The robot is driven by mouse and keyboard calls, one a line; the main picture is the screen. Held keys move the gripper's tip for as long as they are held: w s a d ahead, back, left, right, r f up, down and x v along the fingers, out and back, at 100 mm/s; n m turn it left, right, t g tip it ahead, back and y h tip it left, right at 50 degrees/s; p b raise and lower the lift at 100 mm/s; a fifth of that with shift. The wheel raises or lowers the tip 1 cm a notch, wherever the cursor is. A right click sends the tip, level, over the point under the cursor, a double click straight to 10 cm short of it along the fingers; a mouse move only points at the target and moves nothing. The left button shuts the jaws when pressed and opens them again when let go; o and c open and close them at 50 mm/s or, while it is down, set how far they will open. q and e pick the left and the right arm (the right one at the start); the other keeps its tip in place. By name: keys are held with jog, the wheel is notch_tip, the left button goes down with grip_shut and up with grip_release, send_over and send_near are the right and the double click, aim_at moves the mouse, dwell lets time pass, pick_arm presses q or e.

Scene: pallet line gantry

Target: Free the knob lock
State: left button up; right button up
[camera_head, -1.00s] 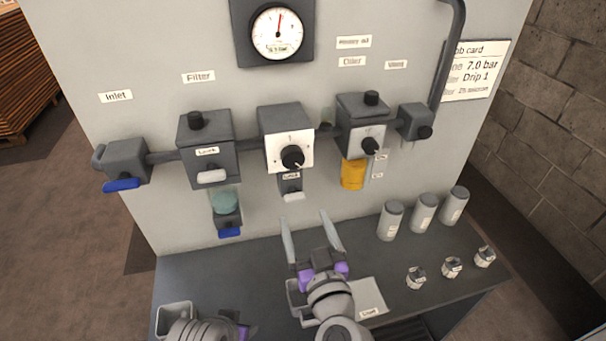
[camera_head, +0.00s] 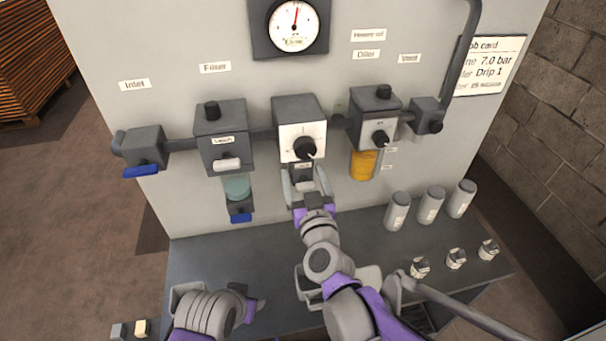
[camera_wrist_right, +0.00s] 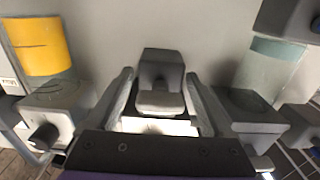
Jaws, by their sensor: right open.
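The knob lock is a small grey block (camera_head: 302,167) with a label, below the regulator's white face. It shows larger in the right wrist view (camera_wrist_right: 161,66), with a pale tab (camera_wrist_right: 160,103) at its lower end. The black regulator knob (camera_head: 304,147) is just above it in the head view. My right gripper (camera_head: 304,180) is open, its fingers on either side of the lock. The wrist view shows a finger on each side (camera_wrist_right: 158,100) with gaps to the tab. My left gripper (camera_head: 250,304) is low in the head view, its fingertips unclear.
The filter (camera_head: 222,150), with a pale latch and greenish bowl, is left of the regulator. The oiler (camera_head: 374,125), with a yellow bowl (camera_head: 363,165), is right. Grey canisters (camera_head: 430,205) and small metal fittings (camera_head: 455,259) stand on the right of the bench (camera_head: 260,245).

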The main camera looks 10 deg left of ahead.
jog(key=shift+c, duration=0.2)
grip_shut()
dwell(0.3)
jog(key=shift+m, duration=0.4)
jog(key=m, duration=0.2)
jog(key=shift+m+b, duration=0.4)
jog(key=m, duration=0.4)
jog(key=shift+m, duration=0.3)
jog(key=m, duration=0.4)
jog(key=shift+m, duration=0.3)
jog(key=m, duration=0.5)
jog(key=shift+p, duration=0.35)
